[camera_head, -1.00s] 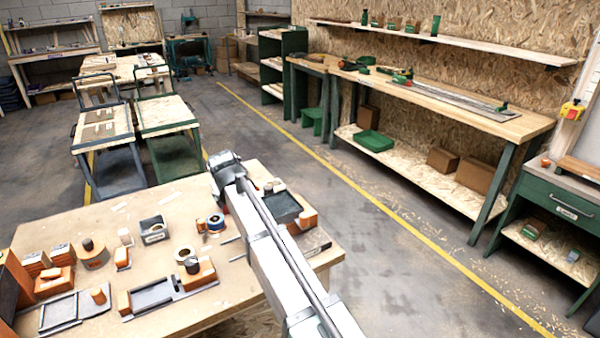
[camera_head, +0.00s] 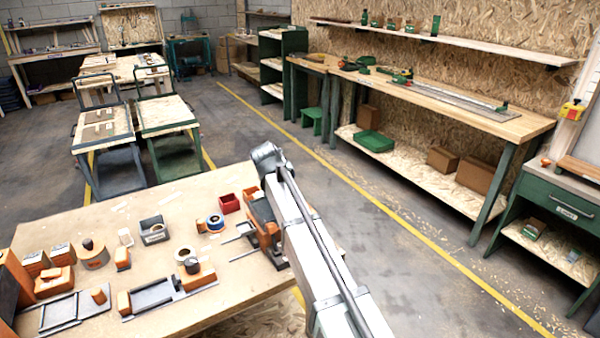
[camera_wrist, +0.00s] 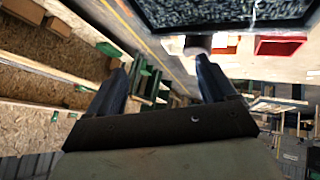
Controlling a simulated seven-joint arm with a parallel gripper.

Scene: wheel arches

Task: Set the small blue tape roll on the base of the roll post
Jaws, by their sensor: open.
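A small tape roll with blue on it (camera_head: 215,217) lies flat on the workbench in the head view, right of a grey box. An orange round base with a short dark post (camera_head: 95,259) stands at the left of the bench and may be the roll post; I cannot tell for certain. My gripper (camera_wrist: 160,66) shows in the wrist view with its two dark fingers apart and nothing between them. In the head view my arm crosses the right end of the bench and the fingers cannot be made out. The blue roll does not show clearly in the wrist view.
A red bin (camera_head: 229,204) and an orange and dark fixture (camera_head: 266,229) stand near my arm. A grey box (camera_head: 154,231), a white roll (camera_head: 184,254) and an orange block fixture (camera_head: 200,277) occupy the middle.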

